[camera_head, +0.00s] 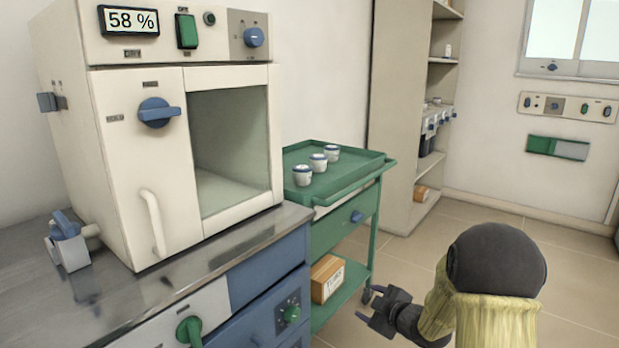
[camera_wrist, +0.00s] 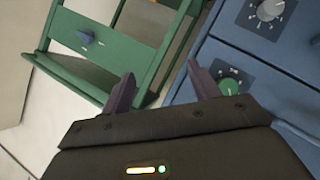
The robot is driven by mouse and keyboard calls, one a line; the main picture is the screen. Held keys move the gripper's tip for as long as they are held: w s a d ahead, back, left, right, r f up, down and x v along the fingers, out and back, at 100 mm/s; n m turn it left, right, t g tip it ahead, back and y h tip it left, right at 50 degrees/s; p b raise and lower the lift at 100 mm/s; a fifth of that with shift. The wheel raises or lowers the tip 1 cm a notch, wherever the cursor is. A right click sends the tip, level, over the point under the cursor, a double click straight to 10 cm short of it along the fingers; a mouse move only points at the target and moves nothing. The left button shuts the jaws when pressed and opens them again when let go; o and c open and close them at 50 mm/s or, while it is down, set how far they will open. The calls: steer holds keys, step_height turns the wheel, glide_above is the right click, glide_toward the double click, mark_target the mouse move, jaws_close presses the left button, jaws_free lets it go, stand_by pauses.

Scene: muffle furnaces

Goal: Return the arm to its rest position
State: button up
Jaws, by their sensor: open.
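My gripper (camera_head: 377,309) is at the lower middle right in the head view, in front of the green cart and above the tiled floor. In the wrist view my gripper (camera_wrist: 160,88) shows two dark fingers spread apart with nothing between them. My arm, with a yellowish sleeve and a dark rounded joint, shows at the lower right of the head view. The fingers appear apart from the cart and the blue cabinet.
A white furnace (camera_head: 135,185) with a window stands on a metal-topped bench (camera_head: 215,248) at left. A green cart (camera_head: 345,228) carries three small cups (camera_head: 318,163) above and a cardboard box (camera_head: 327,278) below. Shelves (camera_head: 398,120) stand behind. Open floor (camera_head: 420,255) lies around my arm.

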steer(key=s+r+m+g+h+p, duration=0.4)
steer(key=s+m, duration=0.3)
steer(key=s, duration=0.7)
steer(key=s+r+m+g+h+p, duration=0.25)
steer(key=s+r+m+g, duration=0.35)
steer(key=s, duration=0.8)
step_height(320, 180, up, 35)
steer(key=t+p, duration=0.1)
steer(key=p, duration=3.6)
steer(key=shift+w+m+y+p, duration=0.2)
steer(key=shift+m+y+p, duration=0.2)
steer(key=shift+y, duration=0.05)
steer(key=shift+a, duration=0.1)
